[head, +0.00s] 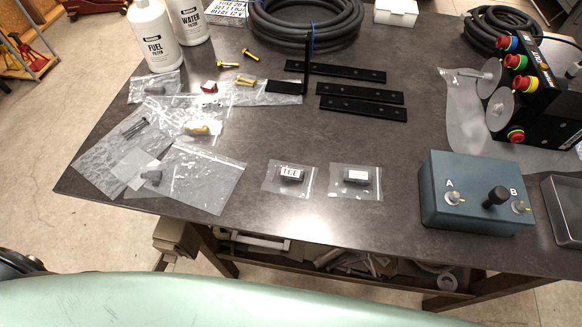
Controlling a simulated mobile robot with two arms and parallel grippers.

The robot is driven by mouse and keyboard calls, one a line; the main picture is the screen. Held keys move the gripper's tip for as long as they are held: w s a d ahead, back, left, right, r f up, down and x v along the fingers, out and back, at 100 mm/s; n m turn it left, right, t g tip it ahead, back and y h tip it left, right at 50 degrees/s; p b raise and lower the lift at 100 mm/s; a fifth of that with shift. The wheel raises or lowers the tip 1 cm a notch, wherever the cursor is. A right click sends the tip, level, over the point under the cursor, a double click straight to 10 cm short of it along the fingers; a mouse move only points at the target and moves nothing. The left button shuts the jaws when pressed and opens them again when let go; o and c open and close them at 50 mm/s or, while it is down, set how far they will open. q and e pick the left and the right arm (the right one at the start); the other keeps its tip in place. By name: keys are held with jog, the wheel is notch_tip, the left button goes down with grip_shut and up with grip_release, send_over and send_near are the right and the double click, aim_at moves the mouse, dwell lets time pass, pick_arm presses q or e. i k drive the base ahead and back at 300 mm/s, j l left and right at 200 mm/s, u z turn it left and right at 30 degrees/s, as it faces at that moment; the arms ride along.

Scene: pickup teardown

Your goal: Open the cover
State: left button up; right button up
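No part that I can clearly identify as the cover shows in the head view. A smooth, pale green curved panel (230,297) spans the bottom edge, close to me. Only its upper part shows, and I cannot tell whether it is or holds the cover. No hinge, handle or gap shows on it. Neither of my grippers is in view.
Beyond the panel stands a dark workbench (290,225) with bagged parts, black flat bars (362,109), a coiled hose (262,30), white bottles (153,38), a grey control box (470,222) and a black connector box (548,115). Bare floor (60,110) shows at left.

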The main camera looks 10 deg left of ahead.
aim_at(486, 188)
jog(key=k+l+z, duration=0.1)
jog(key=z, duration=0.9)
jog(key=k+l, duration=0.1)
jog(key=l, duration=0.4)
jog(key=k+l+z, duration=0.15)
jog(key=l, duration=0.35)
jog(key=i+j, duration=0.25)
jog(key=j, duration=0.15)
